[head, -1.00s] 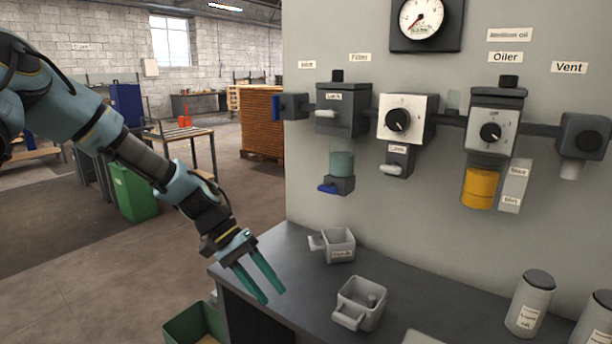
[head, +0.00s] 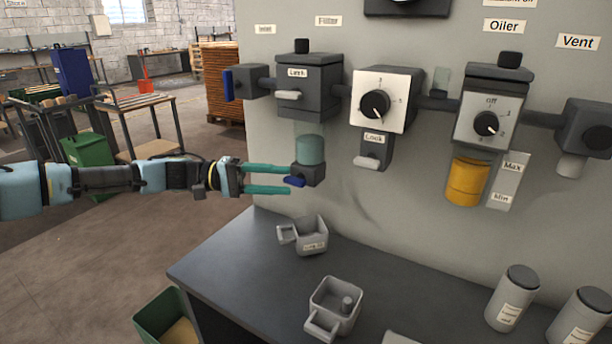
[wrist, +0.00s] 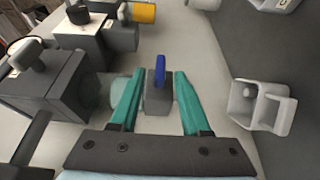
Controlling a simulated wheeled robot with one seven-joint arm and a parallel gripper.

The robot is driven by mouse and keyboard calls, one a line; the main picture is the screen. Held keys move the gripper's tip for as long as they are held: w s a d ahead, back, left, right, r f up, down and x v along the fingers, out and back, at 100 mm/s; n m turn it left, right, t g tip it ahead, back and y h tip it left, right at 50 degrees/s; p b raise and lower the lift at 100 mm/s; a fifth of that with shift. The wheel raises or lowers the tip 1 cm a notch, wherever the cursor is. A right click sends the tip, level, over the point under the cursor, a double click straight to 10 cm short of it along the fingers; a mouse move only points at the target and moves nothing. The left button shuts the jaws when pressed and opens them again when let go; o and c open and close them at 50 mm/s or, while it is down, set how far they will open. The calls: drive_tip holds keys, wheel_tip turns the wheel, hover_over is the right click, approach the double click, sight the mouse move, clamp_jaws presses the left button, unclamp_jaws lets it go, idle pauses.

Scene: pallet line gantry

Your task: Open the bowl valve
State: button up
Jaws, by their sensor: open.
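The bowl valve is a dark grey block (head: 310,174) under the teal filter bowl (head: 309,150), with a small blue lever (head: 294,181) on its front left. My gripper (head: 290,179) is level with it, with its teal fingers pointing right. In the wrist view the open fingers (wrist: 154,95) stand on either side of the valve block (wrist: 158,103). The blue lever (wrist: 160,64) points away between and beyond the fingertips. No finger clearly touches the lever. The bowl (wrist: 114,90) is partly hidden behind the left finger.
The filter housing (head: 310,95) and inlet valve with blue handle (head: 228,85) are above. Two grey cups (head: 310,238) (head: 335,305) stand on the dark bench (head: 240,255) below. Free room lies left of the panel.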

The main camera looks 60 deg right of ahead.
sight(304, 181)
drive_tip(key=p+x, duration=0.2)
drive_tip(key=x, duration=0.3)
drive_tip(key=shift+s+d+r, duration=0.15)
drive_tip(key=shift+s, duration=0.25)
drive_tip(key=shift+s+d, duration=0.2)
drive_tip(key=shift+s, duration=0.3)
clamp_jaws()
